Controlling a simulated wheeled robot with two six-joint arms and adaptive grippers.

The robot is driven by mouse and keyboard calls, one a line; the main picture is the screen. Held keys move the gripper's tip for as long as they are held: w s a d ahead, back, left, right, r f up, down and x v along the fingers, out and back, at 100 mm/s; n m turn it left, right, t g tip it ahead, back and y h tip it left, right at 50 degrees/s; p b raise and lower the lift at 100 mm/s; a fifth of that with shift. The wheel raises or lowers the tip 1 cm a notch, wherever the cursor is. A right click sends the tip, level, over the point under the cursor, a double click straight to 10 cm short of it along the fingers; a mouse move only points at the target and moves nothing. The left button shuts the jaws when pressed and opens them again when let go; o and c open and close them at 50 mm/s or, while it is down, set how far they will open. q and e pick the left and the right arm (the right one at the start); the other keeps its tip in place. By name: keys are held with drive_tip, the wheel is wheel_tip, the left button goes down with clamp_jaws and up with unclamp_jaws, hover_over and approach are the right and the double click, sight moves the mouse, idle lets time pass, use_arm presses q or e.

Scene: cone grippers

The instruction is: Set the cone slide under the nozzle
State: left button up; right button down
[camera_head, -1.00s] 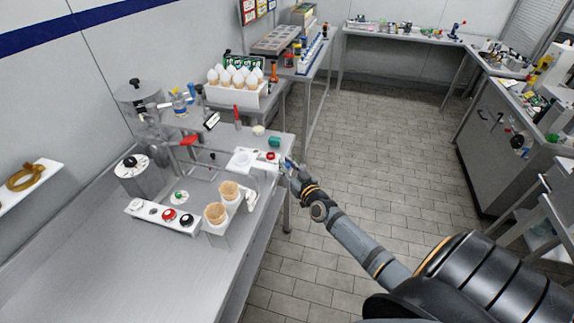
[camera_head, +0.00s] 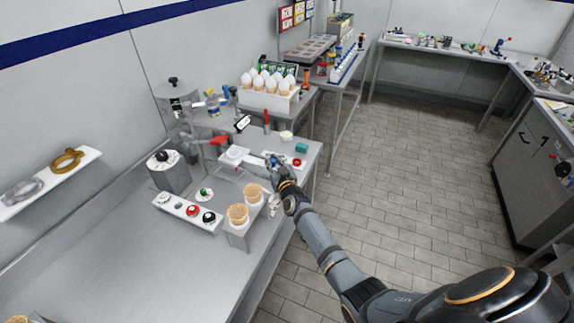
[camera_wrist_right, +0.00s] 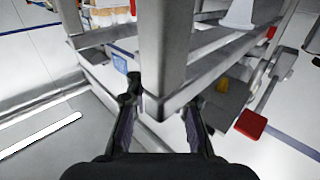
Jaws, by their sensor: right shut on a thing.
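The cone slide (camera_head: 229,168) is a pale flat piece with a white round holder on it, standing on the steel bench just right of the dispensing machine (camera_head: 178,100). The machine's red lever (camera_head: 219,140) is just to the left of and above the slide; the nozzle itself is too small to make out. My right gripper (camera_head: 272,164) is at the slide's right end. In the right wrist view its fingers (camera_wrist_right: 162,108) are shut on a grey metal part of the slide (camera_wrist_right: 160,50). My left gripper is not in view.
Two wafer cones (camera_head: 238,214) stand in a holder in front of the slide. A white panel with several knobs (camera_head: 186,208) lies to the left. A white rack of egg-shaped tops (camera_head: 268,95) stands behind. A red button (camera_head: 297,162) and a green block (camera_head: 302,148) are at right.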

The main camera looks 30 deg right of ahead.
drive_tip(key=shift+w+a+f, duration=0.35)
drive_tip(key=shift+a+f, duration=0.05)
drive_tip(key=shift+a, duration=0.15)
drive_tip(key=c, duration=1.5)
unclamp_jaws()
drive_tip(key=shift+a, duration=0.1)
drive_tip(key=shift+o, duration=1.4)
drive_tip(key=shift+s+a+r, duration=0.1)
drive_tip(key=shift+a+r, duration=0.05)
drive_tip(key=shift+r, duration=0.15)
drive_tip(key=shift+d, duration=0.2)
